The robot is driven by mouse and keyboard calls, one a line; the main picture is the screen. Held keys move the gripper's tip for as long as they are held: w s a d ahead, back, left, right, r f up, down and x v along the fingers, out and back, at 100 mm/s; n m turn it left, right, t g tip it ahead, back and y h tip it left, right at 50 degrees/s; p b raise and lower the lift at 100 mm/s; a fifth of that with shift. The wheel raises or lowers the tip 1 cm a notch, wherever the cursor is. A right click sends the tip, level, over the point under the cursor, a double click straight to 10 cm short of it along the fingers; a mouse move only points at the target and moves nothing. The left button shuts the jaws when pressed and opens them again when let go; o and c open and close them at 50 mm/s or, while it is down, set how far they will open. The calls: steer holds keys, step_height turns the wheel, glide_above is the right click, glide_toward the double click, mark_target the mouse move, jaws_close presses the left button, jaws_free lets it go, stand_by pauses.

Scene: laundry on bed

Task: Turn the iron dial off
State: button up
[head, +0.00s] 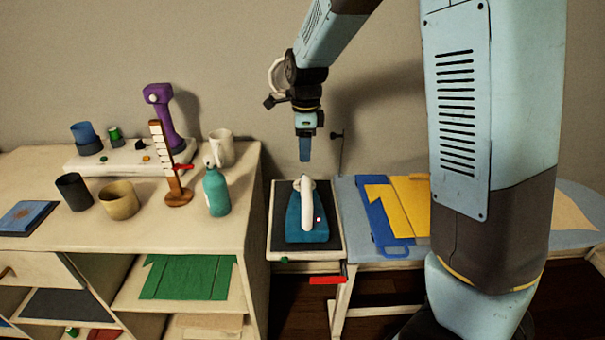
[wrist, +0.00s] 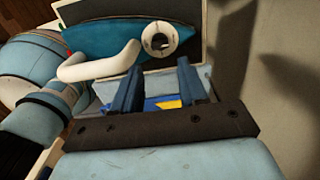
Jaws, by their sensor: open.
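A teal iron (head: 294,222) with a white handle lies on a dark pad on a small stand in the middle of the head view. Its teal body (wrist: 100,35) and white handle (wrist: 98,66) also show in the wrist view. A round white dial (wrist: 159,39) with a dark mark sits at one end of the handle; its setting is not clear. In the head view the dial is hard to make out. My gripper (head: 305,156) points down just above the handle's far end. In the wrist view its two fingers (wrist: 158,82) are apart, with nothing held, near the dial.
A wooden cabinet (head: 110,222) at left bears a teal bottle (head: 216,192), cups and a purple tool (head: 163,115). At right, folded blue and yellow cloths (head: 388,212) lie on an ironing board (head: 350,205). The wall (head: 230,60) is close behind the iron.

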step_height(320, 180, down, 8)
steer(key=shift+f, duration=0.25)
